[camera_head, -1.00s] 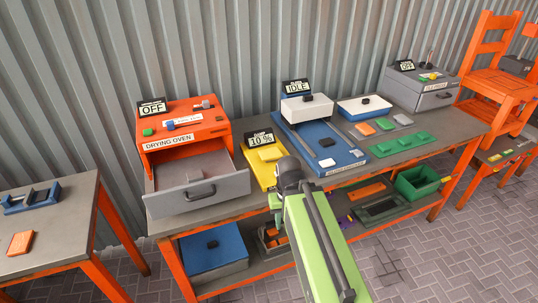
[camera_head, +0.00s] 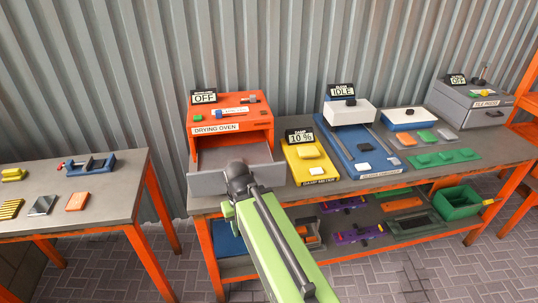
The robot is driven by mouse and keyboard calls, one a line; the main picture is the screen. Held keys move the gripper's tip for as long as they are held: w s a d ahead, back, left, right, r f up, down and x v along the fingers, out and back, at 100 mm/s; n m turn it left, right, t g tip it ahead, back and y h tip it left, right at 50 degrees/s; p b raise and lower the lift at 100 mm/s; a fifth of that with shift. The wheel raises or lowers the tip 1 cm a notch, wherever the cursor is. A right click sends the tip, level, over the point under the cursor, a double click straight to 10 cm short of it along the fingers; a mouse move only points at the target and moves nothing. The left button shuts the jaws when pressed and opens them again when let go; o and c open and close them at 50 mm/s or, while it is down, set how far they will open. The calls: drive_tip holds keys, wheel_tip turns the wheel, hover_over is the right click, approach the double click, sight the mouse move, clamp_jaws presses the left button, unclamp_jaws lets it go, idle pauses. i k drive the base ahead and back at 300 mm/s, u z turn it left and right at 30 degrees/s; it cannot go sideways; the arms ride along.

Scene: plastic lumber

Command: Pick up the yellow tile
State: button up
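A yellow tile (camera_head: 308,152) lies flat on the yellow damp meter (camera_head: 316,172), whose display reads 10 %. Two other yellow pieces are on the left table: a plain yellow block (camera_head: 14,174) at the back and a ribbed yellow piece (camera_head: 10,209) in front of it. My gripper (camera_head: 238,175) is the dark end of my green arm, seen from behind. It appears in front of the oven drawer, to the left of the damp meter. Its fingers are hidden, so I cannot tell whether it is open or holds anything.
The orange drying oven (camera_head: 230,125) reads OFF and its grey drawer (camera_head: 207,182) stands open. The blue machine (camera_head: 352,148) reads IDLE. Green pieces (camera_head: 444,156) lie to its right. An orange tile (camera_head: 76,201) and blue clamp (camera_head: 90,165) are on the left table. A floor gap separates the tables.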

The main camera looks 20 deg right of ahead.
sight(304, 152)
drive_tip(key=z, duration=0.3)
drive_tip(key=k, duration=0.1)
drive_tip(key=u, duration=2.85)
drive_tip(key=k, duration=1.3)
drive_tip(key=z, duration=1.3)
drive_tip(key=i, duration=1.7)
drive_tip(key=u, duration=0.05)
